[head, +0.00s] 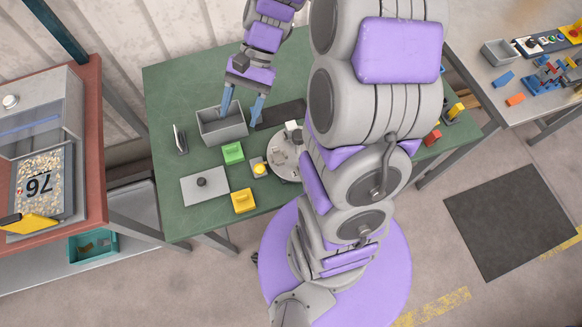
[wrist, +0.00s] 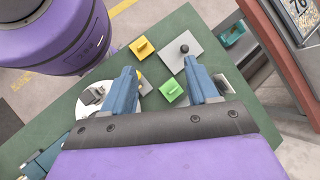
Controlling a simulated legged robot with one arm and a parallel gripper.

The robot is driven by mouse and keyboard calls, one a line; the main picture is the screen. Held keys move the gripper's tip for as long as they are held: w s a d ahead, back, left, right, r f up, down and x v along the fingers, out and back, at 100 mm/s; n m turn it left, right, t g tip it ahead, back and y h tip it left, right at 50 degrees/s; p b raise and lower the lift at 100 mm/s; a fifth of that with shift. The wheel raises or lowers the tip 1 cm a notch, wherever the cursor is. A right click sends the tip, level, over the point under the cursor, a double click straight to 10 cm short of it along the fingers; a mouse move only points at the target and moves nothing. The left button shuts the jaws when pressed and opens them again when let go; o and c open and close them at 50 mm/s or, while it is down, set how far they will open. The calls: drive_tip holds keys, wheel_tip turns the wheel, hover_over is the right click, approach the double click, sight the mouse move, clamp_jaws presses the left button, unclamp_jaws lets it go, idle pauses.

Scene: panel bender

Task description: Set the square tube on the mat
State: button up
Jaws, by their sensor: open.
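My gripper (head: 240,117) is open and points down over the right part of the grey bin (head: 205,131). In the wrist view, its two blue fingers (wrist: 162,75) are wide apart with nothing held between them. No square tube can be made out for sure in either view; the bin's inside is partly hidden by a finger. A flat dark rectangle (head: 285,113) on the green table, right of the fingers, may be the mat. A grey plate (head: 192,191) with a dark knob lies at the table's front left; it also shows in the wrist view (wrist: 176,38).
The green table (head: 165,95) also holds a green block (head: 233,153), a yellow block (head: 243,201) and a pale round disc (head: 281,162) with small parts. A red bench (head: 88,150) stands left. My arm hides the table's middle right.

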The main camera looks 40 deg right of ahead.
drive_tip(key=s+r+n+h, duration=0.2)
drive_tip(key=s+n+h, duration=0.1)
drive_tip(key=s, duration=0.7)
drive_tip(key=s+r+n+t+h, duration=0.1)
drive_tip(key=s+n+h, duration=0.3)
drive_tip(key=s, duration=0.6)
drive_tip(key=shift+a+r+n+t, duration=0.3)
drive_tip(key=shift+r+n, duration=0.05)
drive_tip(key=shift+n, duration=0.25)
